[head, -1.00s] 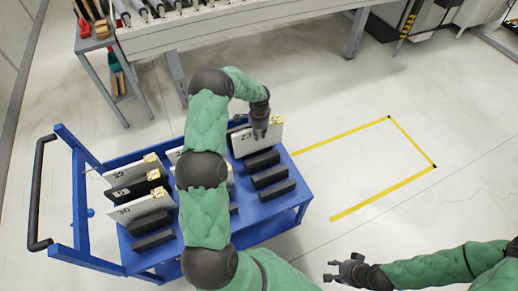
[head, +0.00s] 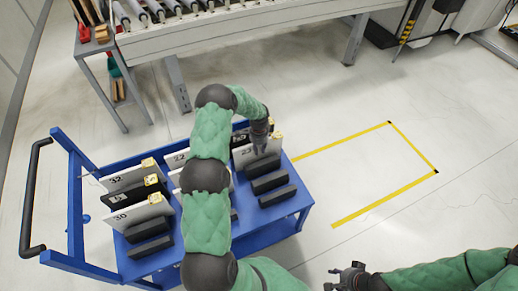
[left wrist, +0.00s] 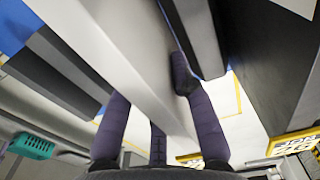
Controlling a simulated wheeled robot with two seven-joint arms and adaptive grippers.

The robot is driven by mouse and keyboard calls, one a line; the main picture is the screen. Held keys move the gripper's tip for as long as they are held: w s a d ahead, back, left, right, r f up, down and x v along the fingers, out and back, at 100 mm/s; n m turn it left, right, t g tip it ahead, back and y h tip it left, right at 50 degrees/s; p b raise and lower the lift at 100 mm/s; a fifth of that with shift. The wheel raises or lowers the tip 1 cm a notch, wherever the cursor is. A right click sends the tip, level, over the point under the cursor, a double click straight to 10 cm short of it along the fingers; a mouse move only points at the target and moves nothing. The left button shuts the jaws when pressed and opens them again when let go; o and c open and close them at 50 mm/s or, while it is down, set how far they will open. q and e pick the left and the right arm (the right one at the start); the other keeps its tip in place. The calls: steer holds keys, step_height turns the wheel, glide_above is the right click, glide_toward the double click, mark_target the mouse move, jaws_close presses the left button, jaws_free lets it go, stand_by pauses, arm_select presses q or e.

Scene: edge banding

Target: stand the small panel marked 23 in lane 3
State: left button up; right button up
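The white panel marked 23 (head: 248,158) stands upright at the far right end of the blue cart, behind a row of black blocks (head: 265,165). My left gripper (head: 262,146) is at its upper edge. In the left wrist view my left fingers (left wrist: 155,110) lie on both sides of a pale panel (left wrist: 125,50) and appear closed on it. The panel's lower edge is hidden by the black blocks, so its seating cannot be seen. My right gripper (head: 345,277) is empty at the bottom, with its fingers apart.
The blue cart (head: 255,236) also carries panels marked 32 (head: 122,180) and 30 (head: 135,213), a dark panel (head: 130,194), and a panel marked 22 (head: 178,160). My left arm hides its middle. A conveyor (head: 260,32) stands behind. Yellow-marked floor (head: 365,165) at right is clear.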

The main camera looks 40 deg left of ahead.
arm_select(q)
steer(key=o, duration=0.3)
